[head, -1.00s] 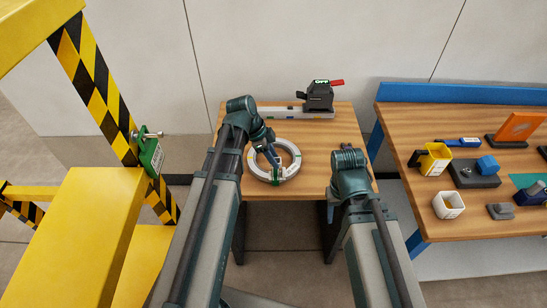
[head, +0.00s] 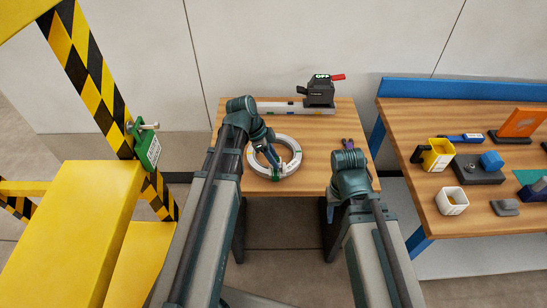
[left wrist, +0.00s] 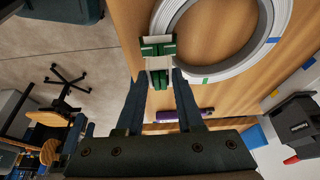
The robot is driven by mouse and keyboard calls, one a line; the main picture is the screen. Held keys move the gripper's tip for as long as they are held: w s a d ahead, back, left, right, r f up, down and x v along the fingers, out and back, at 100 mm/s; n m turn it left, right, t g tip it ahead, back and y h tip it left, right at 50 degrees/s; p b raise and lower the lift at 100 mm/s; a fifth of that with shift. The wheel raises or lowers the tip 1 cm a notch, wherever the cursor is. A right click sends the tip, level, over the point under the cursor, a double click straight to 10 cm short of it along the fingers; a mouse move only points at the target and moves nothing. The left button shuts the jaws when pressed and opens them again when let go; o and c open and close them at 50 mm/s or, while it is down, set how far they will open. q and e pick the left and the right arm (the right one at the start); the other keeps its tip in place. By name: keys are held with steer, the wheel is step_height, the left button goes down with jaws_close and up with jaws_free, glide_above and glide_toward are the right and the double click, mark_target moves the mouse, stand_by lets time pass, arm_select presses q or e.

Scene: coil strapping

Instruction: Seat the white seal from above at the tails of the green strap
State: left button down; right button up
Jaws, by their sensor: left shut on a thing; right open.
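A white coil (head: 253,161) lies on the wooden table, with the green strap (head: 276,176) at its near side. My left gripper (head: 277,163) is over the coil's near part. In the left wrist view its fingers (left wrist: 159,78) are shut on the small white seal (left wrist: 158,63), which is close to the tails; whether it touches them is unclear.
A dark tensioner (head: 319,92) with a red handle and an "OFF" sign stands at the table's back. A second table (head: 400,122) at right carries bins and blocks. A yellow frame (head: 85,205) with striped posts stands at left.

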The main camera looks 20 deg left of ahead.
arm_select(q)
steer(key=shift+c, duration=2.3)
jaws_free()
steer(key=shift+r, duration=0.1)
steer(key=w+p+v, duration=0.1)
steer(key=p+v, duration=0.6)
steer(key=shift+s, duration=0.55)
steer(key=shift+r, duration=0.15)
